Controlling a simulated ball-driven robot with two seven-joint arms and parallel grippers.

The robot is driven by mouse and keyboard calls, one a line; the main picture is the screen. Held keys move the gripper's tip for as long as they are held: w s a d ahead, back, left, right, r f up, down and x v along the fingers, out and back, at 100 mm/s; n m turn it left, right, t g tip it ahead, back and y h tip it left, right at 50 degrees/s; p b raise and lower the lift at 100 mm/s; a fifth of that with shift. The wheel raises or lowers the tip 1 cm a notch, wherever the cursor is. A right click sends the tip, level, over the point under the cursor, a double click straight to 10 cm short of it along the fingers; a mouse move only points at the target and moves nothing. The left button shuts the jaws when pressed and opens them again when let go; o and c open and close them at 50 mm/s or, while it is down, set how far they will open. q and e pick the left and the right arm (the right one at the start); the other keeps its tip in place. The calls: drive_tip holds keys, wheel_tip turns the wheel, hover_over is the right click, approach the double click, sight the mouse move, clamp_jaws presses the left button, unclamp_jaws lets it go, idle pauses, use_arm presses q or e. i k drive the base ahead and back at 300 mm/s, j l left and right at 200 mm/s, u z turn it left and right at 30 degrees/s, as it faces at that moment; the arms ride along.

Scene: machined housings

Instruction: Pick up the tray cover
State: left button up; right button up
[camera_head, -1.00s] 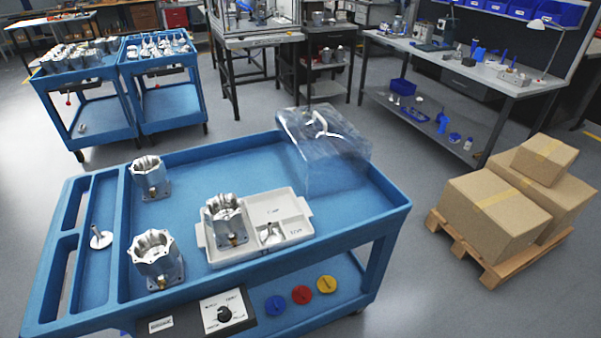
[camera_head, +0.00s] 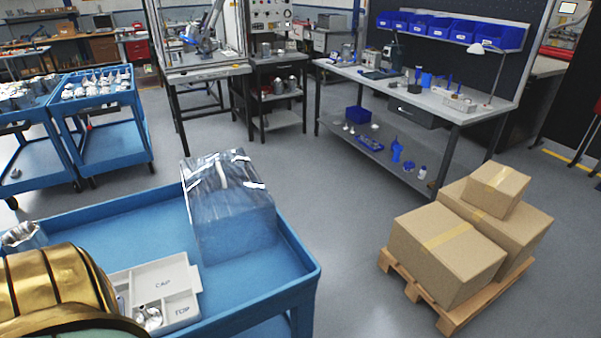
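The tray cover (camera_head: 232,212) is a clear, box-shaped cover with a handle on top. It stands on the blue cart (camera_head: 132,212) near its far right corner. The white tray (camera_head: 183,283) is in front of it and to the left, with compartments marked CAP and TOP. A shiny metal part (camera_head: 149,317) lies in the TOP compartment. A gold and green part of my own body covers the lower left and hides much of the tray and cart. Neither gripper is in view.
A silver housing (camera_head: 24,236) shows at the left edge of the cart. Cardboard boxes (camera_head: 447,250) on a wooden pallet (camera_head: 424,303) stand on the floor to the right. A workbench (camera_head: 420,100) is behind. The floor between cart and pallet is clear.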

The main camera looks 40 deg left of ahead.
sight(232, 212)
drive_tip(key=i+l+z, duration=0.1)
drive_tip(key=i, duration=0.35)
drive_tip(key=i+l+z, duration=0.15)
drive_tip(key=i, duration=0.35)
drive_tip(key=i+u, duration=0.25)
drive_tip(key=u, duration=0.2)
drive_tip(key=i+u, duration=0.4)
drive_tip(key=i+l+u, duration=0.1)
drive_tip(key=u, duration=0.35)
drive_tip(key=i+u, duration=0.3)
drive_tip(key=u, duration=0.15)
drive_tip(key=i+l+u, duration=0.15)
drive_tip(key=i+u, duration=0.15)
drive_tip(key=u, duration=0.15)
drive_tip(key=i+l+u, duration=0.25)
drive_tip(key=u, duration=0.2)
drive_tip(key=i+l+u, duration=0.2)
drive_tip(key=u, duration=0.2)
drive_tip(key=l, duration=0.1)
